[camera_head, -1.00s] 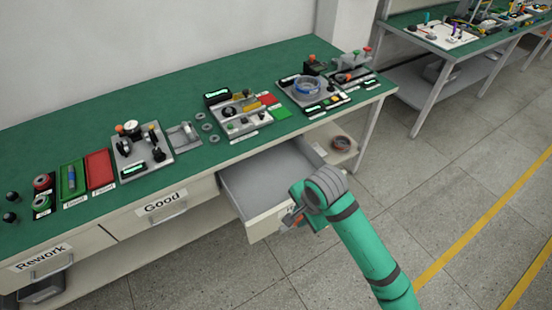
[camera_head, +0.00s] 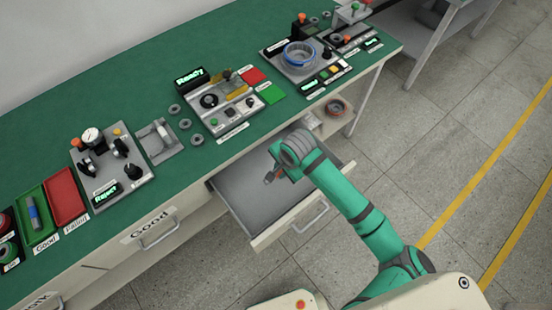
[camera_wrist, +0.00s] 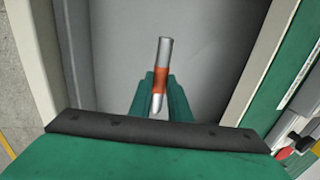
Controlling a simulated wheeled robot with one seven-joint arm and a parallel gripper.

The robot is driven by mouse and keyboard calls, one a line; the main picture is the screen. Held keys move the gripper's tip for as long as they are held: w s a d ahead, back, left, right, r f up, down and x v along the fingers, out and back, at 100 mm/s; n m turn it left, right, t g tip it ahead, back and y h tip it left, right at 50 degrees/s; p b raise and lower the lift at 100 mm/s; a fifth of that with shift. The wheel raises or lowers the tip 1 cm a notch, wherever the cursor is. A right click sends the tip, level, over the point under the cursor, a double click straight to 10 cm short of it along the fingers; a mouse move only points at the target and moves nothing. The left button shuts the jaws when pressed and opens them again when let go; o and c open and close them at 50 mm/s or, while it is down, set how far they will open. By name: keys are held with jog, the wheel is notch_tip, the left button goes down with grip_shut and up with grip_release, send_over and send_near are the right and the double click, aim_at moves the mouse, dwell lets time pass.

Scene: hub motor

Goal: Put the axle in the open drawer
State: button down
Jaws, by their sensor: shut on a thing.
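The axle (camera_wrist: 162,72) is a short silver rod with an orange band, seen in the wrist view. My gripper (camera_wrist: 160,88) is shut on it around the orange part, with both ends sticking out. In the head view my gripper (camera_head: 271,176) is over the open drawer (camera_head: 235,200), inside its outline, with the axle small and partly hidden beside it. The drawer is pulled out from the bench and has a grey floor that looks empty. I cannot tell how high the axle is above the floor.
The drawer's front panel (camera_head: 300,219) and side walls surround the arm's end. The green bench top (camera_head: 130,105) is above the drawer, with fixtures and trays on it. A closed drawer labelled Good (camera_head: 155,233) is to the left. A shelf with a round part (camera_head: 335,107) is to the right.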

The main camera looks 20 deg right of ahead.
jog(key=shift+x, duration=1)
jog(key=shift+d+f, duration=0.15)
jog(key=shift+f, duration=2.55)
jog(key=shift+w, duration=0.1)
jog(key=shift+a, duration=0.25)
jog(key=shift+s+d, duration=0.15)
jog(key=shift+s, duration=0.05)
jog(key=shift+w, duration=0.15)
jog(key=shift+f, duration=0.45)
